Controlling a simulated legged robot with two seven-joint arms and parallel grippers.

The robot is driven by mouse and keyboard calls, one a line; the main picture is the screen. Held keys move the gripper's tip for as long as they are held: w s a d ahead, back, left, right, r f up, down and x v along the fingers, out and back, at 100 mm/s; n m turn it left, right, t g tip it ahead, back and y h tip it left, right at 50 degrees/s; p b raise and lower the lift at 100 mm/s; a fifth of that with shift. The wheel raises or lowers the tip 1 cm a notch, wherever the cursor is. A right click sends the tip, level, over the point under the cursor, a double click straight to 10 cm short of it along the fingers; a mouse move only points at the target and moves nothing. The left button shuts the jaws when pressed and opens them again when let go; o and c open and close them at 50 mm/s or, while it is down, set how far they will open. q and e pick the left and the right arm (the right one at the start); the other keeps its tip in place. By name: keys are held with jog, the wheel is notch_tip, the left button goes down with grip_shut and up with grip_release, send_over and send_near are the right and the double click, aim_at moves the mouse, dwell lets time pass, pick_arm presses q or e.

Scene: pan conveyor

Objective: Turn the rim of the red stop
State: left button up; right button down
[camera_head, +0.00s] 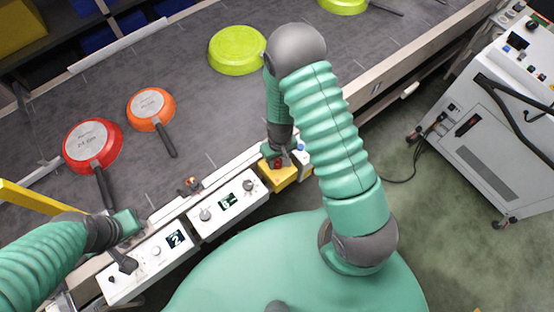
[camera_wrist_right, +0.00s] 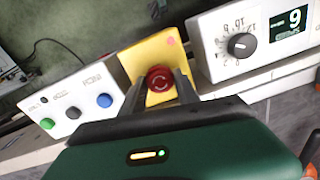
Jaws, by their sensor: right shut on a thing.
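The red stop (camera_wrist_right: 161,78) is a round red button on a yellow box (camera_wrist_right: 146,52), seen in the middle of the right wrist view. In the head view the yellow box (camera_head: 284,180) stands at the end of the control panels, and the stop is mostly hidden by my gripper. My right gripper (camera_wrist_right: 160,88) points down at the stop, with one finger on each side of its rim, shut on it. It also shows in the head view (camera_head: 277,154). My left gripper (camera_head: 125,258) is at the lower left by the panel; its fingers are unclear.
A conveyor (camera_head: 200,110) carries a red pan (camera_head: 92,141), an orange pan (camera_head: 151,104) and a lime pan (camera_head: 237,50). White panels (camera_head: 228,202) with knobs and displays line its near edge. A button panel (camera_wrist_right: 75,108) adjoins the yellow box. A white cabinet (camera_head: 490,130) stands right.

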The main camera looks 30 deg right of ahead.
dwell(0.3)
jog(key=shift+m, duration=0.9)
jog(key=m, duration=0.3)
jog(key=shift+s+m+p, duration=0.1)
jog(key=shift+m+p, duration=0.25)
jog(key=shift+m, duration=2.05)
jog(key=c, duration=0.9)
grip_release()
